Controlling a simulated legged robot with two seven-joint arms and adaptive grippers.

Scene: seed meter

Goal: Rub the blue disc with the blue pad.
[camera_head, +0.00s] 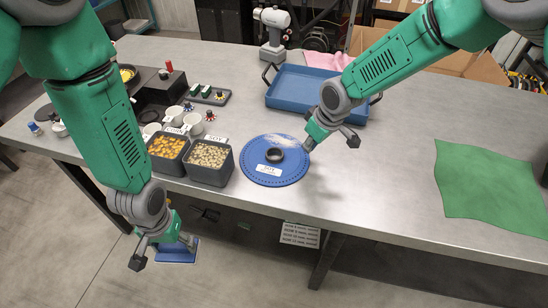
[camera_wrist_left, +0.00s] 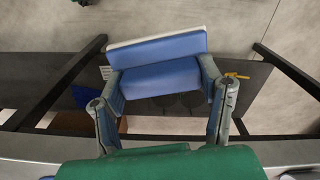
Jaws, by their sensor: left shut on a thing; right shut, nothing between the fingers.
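The blue disc (camera_head: 252,160) lies flat on the table near its front edge. It has a dark ring (camera_head: 275,155) at its middle, small holes near its rim, a white label in front and a whitish smear on its far part. My left gripper (camera_head: 172,240) is shut on the blue pad (camera_head: 178,252), in front of and below the table edge, away from the disc. In the left wrist view the pad (camera_wrist_left: 160,75), with a white layer along its far side, sits between the fingers (camera_wrist_left: 163,90). My right gripper (camera_head: 309,146) is shut and empty at the disc's right edge; contact is unclear.
Two dark bins of orange (camera_head: 167,147) and beige seeds (camera_head: 208,156) stand left of the disc, with white cups (camera_head: 193,123) behind. A blue tray (camera_head: 298,91) is behind the disc. A green cloth (camera_head: 488,188) lies at right. The table between is clear.

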